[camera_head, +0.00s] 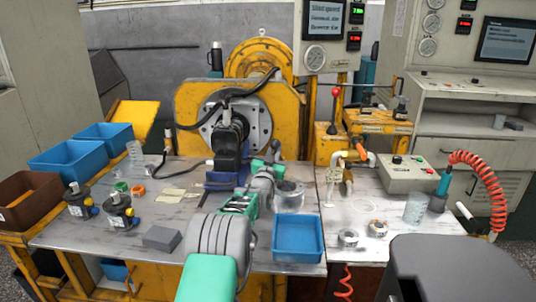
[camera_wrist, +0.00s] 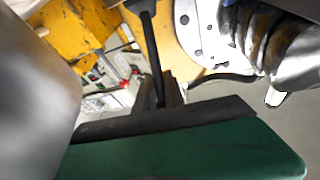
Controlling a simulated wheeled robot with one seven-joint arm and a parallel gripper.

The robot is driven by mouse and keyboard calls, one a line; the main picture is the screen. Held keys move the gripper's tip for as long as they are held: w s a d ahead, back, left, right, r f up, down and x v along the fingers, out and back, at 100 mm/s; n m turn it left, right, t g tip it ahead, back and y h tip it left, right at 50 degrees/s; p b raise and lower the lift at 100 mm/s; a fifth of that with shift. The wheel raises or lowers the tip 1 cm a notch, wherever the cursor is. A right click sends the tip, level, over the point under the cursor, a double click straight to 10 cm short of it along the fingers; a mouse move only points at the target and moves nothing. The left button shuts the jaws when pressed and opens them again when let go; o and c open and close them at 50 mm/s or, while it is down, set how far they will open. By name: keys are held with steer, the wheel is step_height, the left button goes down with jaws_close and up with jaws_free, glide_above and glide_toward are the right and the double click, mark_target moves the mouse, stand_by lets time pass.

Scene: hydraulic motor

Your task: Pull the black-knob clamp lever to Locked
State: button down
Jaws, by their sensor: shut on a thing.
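My gripper (camera_head: 272,153) is at the middle of the bench in the head view, beside the black motor body (camera_head: 229,145) and in front of the yellow machine. In the wrist view a dark lever rod (camera_wrist: 150,50) runs down from the top and meets the dark gripping edge of my gripper (camera_wrist: 165,110). My gripper is shut on this clamp lever. The black knob is hidden, and I cannot read any Locked mark. In the head view the lever is too small and covered to make out.
A red-knob lever (camera_head: 335,93) stands right of the machine. A clear round part (camera_head: 289,195) lies just below my gripper. A blue bin (camera_head: 298,239) is at the bench front. A control box (camera_head: 407,172) and orange coiled hose (camera_head: 485,175) are at right.

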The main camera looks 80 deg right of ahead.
steer(key=shift+f, duration=0.2)
steer(key=c, duration=1.4)
jaws_free()
steer(key=shift+a+r, duration=0.1)
steer(key=shift+r, duration=0.05)
steer(key=shift+c, duration=0.2)
steer(key=s+v, duration=0.1)
steer(key=v, duration=0.6)
steer(key=shift+w+a+p, duration=0.3)
steer(key=shift+w+a, duration=0.1)
steer(key=shift+w, duration=0.15)
